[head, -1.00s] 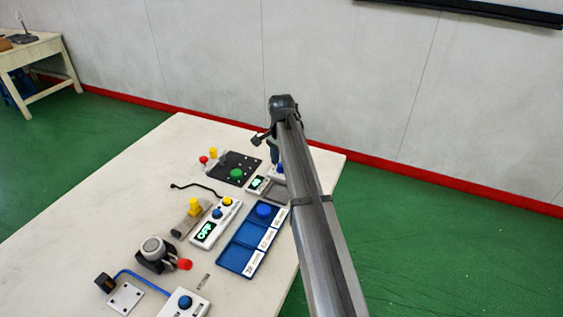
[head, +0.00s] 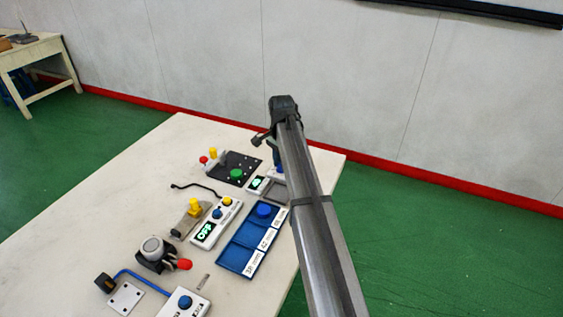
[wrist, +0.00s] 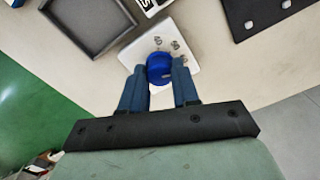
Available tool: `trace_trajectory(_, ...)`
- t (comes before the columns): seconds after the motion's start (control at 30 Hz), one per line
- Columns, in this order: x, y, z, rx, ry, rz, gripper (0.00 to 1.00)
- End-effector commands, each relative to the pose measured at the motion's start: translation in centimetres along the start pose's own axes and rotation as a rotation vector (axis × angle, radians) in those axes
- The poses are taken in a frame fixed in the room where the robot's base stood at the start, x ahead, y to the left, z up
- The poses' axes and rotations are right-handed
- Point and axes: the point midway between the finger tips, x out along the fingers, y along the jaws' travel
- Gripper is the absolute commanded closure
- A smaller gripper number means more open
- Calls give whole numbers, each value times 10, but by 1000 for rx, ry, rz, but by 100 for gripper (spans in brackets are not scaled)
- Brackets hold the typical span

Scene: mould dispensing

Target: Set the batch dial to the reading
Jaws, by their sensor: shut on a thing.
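The batch dial is a round blue knob (wrist: 160,69) on a small white panel (wrist: 183,46) with dark markings, seen in the wrist view. My gripper (wrist: 160,82) has its two blue fingers on either side of the knob, shut on it. In the head view my arm covers most of the gripper, and only a bit of the blue knob (head: 280,169) shows beside it. I cannot read the markings or tell which one the dial points to.
A small display (head: 257,183) and a grey tray (head: 274,190) lie close to the dial. A black plate with a green knob (head: 236,174) stands to its left. A blue divided tray (head: 236,258) and a unit reading OFF (head: 204,232) lie nearer. The table's left part is clear.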

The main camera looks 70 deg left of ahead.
Motion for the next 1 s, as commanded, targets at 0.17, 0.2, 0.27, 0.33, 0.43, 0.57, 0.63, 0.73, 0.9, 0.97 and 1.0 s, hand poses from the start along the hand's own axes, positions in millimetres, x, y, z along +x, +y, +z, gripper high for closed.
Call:
trace_trajectory(0.17,0,0,0,-31,0,0,100)
trace_trajectory(0.2,0,0,0,-46,0,0,100)
trace_trajectory(0.27,0,0,0,-74,0,0,100)
trace_trajectory(0.33,0,0,0,-115,0,0,100)
trace_trajectory(0.43,0,0,0,-189,0,0,100)
trace_trajectory(0.57,0,0,0,-306,0,0,100)
trace_trajectory(0.63,0,0,0,-372,0,0,100)
trace_trajectory(0.73,0,0,0,-468,0,0,100)
trace_trajectory(0.9,0,0,0,-629,0,0,100)
trace_trajectory(0.97,0,0,0,-686,0,0,100)
trace_trajectory(1.0,0,0,0,-724,0,0,100)
